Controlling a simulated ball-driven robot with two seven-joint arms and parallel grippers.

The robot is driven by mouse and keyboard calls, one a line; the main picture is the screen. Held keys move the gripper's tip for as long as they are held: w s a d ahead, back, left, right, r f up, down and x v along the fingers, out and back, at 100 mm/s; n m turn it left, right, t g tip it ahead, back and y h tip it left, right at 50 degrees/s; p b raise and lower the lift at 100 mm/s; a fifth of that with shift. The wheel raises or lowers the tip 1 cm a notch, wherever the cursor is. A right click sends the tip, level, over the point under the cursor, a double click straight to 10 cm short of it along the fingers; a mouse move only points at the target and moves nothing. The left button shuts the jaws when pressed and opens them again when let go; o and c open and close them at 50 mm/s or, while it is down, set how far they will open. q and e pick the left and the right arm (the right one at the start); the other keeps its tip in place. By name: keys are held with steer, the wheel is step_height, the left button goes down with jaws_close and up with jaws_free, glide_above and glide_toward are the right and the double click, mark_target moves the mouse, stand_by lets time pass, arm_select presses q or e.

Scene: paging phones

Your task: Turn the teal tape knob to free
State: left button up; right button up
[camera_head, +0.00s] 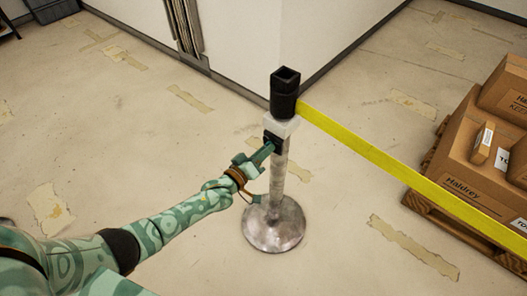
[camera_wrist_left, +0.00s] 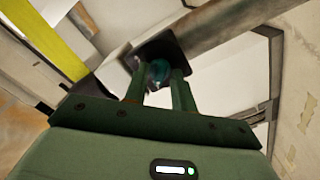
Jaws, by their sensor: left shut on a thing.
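The teal knob (camera_wrist_left: 158,71) sits on a dark plate (camera_wrist_left: 178,50) on the side of a grey post (camera_head: 277,172). My left gripper (camera_head: 267,149) reaches the post just below its white collar (camera_head: 282,125). In the left wrist view the two green fingers (camera_wrist_left: 160,88) are shut on the knob, one on each side. In the head view the gripper hides the knob, and any marks around it cannot be read. A yellow tape (camera_head: 390,165) runs from the black post head (camera_head: 285,92) to the right. My right gripper is not in view.
The post stands on a round metal base (camera_head: 274,226). Cardboard boxes (camera_head: 480,150) on a wooden pallet (camera_head: 465,232) stand at the right. White walls (camera_head: 290,30) rise behind. The floor around the base is clear apart from worn tape patches.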

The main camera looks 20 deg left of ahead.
arm_select(q)
steer(key=o, duration=0.7)
steer(key=shift+c, duration=0.2)
